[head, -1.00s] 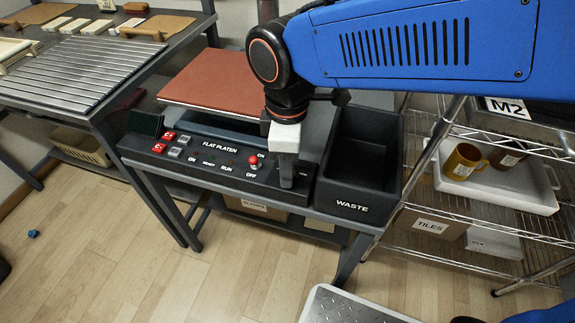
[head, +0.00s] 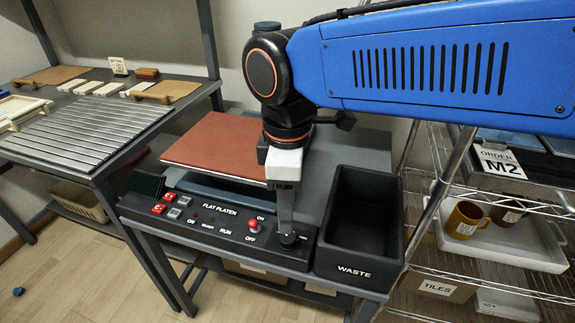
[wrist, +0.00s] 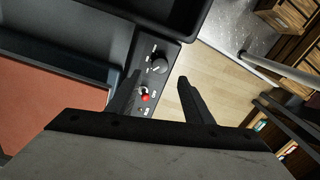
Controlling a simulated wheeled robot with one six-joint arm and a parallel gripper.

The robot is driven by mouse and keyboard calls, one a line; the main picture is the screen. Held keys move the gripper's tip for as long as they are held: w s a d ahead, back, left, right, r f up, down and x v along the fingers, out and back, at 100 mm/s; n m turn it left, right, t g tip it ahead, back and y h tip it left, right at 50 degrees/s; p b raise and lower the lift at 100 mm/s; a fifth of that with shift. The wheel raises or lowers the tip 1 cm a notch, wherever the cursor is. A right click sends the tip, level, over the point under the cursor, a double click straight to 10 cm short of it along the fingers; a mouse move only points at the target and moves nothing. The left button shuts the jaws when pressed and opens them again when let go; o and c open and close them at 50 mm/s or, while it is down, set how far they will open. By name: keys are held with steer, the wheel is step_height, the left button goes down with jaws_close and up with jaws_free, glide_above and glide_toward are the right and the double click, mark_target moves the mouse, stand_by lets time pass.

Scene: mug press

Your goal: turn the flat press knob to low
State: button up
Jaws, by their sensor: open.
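The flat press knob (head: 290,240) is a small black round knob at the right end of the FLAT PLATEN control panel (head: 200,222). In the wrist view the knob (wrist: 158,66) has a light pointer mark and small labels around it, too small to read. My gripper (head: 286,226) is close above and behind the knob in the head view, pointing down. In the wrist view my gripper (wrist: 160,78) is open, and the knob lies between and just beyond the fingertips, with nothing held. I cannot tell whether a finger touches it.
A red ON/OFF switch (head: 253,225) stands left of the knob. Red and grey buttons (head: 160,209) sit farther left. The black WASTE bin (head: 358,235) adjoins the panel on the right. The red-brown platen (head: 215,148) lies behind. A wire rack with mugs (head: 467,218) is at right.

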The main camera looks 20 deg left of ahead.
step_height(320, 180, up, 9)
steer(key=shift+r, duration=0.2)
stand_by(0.6)
steer(key=w+d+f+m+t, duration=0.1)
steer(key=w+d+f+m, duration=0.2)
steer(key=d, duration=0.6)
steer(key=w+d+f+m+y, duration=0.1)
steer(key=w+d+m, duration=0.3)
steer(key=d, duration=0.4)
steer(key=w+d+f+m+t, duration=0.1)
steer(key=w+d+m, duration=0.25)
steer(key=d, duration=0.55)
steer(key=s+d+f+m+t, duration=0.1)
steer(key=s+d+f+m, duration=0.1)
steer(key=d, duration=0.4)
steer(key=s+d+f+m+t, duration=0.1)
steer(key=s+d+f+m, duration=0.2)
steer(key=d+f+m, duration=0.2)
steer(key=s+d+f+m+h, duration=0.1)
steer(key=d+f+m, duration=0.3)
steer(key=d, duration=0.4)
steer(key=shift+s+d+f+t, duration=0.3)
steer(key=shift+s+f+t, duration=0.15)
steer(key=shift+s, duration=0.2)
